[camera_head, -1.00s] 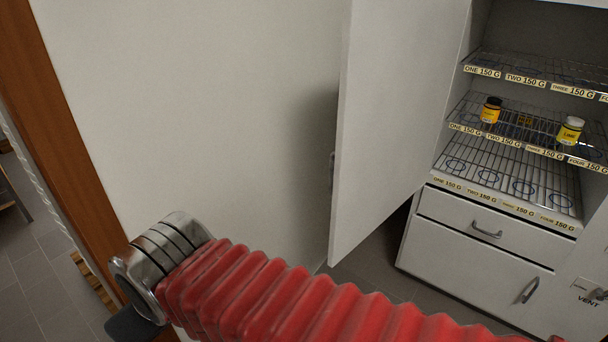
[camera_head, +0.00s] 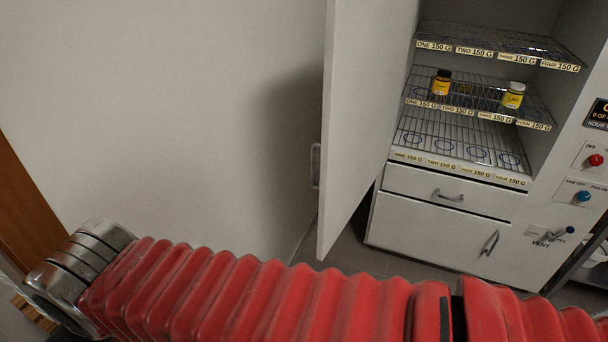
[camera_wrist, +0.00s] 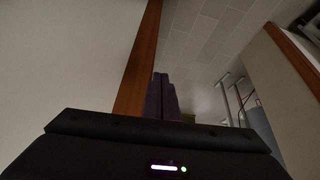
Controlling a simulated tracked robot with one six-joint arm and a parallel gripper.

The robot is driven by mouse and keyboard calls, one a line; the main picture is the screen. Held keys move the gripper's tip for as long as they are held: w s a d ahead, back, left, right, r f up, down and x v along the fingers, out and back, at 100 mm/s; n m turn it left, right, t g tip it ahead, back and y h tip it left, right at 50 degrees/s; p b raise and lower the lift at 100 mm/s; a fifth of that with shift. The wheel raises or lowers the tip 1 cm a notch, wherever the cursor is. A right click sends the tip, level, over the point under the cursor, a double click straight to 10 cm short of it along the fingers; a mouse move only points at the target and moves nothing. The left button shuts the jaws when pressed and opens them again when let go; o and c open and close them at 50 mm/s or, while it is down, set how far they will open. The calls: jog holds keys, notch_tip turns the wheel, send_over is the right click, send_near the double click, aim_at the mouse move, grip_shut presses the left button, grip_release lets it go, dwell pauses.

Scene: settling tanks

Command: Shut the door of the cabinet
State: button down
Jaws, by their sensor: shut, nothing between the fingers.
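The cabinet (camera_head: 440,215) stands at the right in the head view, with wire shelves inside. Its white door (camera_head: 365,110) stands wide open on the cabinet's left side, and a handle (camera_head: 316,166) shows on the door's outer face. My arm, in a red bellows sleeve, crosses the bottom of the head view. My gripper is outside the head view. In the wrist view my gripper (camera_wrist: 161,76) is shut and empty, its dark fingers together, pointing past a wooden edge. The cabinet and its door cannot be made out in the wrist view.
A yellow jar with a dark lid (camera_head: 441,83) and one with a pale lid (camera_head: 513,95) stand on the middle shelf (camera_head: 470,98). Drawers lie below. A control panel (camera_head: 590,160) is at the right. A pale wall (camera_head: 160,110) with brown wood trim (camera_head: 30,200) fills the left.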

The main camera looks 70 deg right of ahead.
jog(key=w+d+r+m+g+h, duration=0.15)
jog(key=d+m, duration=0.25)
jog(key=d, duration=0.5)
jog(key=d+r+m+g+h, duration=0.1)
jog(key=d+m+g, duration=0.25)
jog(key=d, duration=0.45)
jog(key=d+r+m+g+h, duration=0.15)
jog(key=d+m, duration=0.25)
jog(key=d, duration=0.5)
jog(key=s+d+m+g, duration=0.2)
jog(key=s+d+m, duration=0.3)
jog(key=d, duration=0.6)
jog(key=s+d+m+g, duration=0.3)
jog(key=s+d+m, duration=0.2)
jog(key=d, duration=0.6)
jog(key=shift+s+r+g+y, duration=0.35)
jog(key=shift+s+r+y, duration=0.05)
jog(key=shift+s, duration=0.85)
jog(key=shift+d+f, duration=0.1)
jog(key=x, duration=0.9)
jog(key=shift+s+f, duration=0.3)
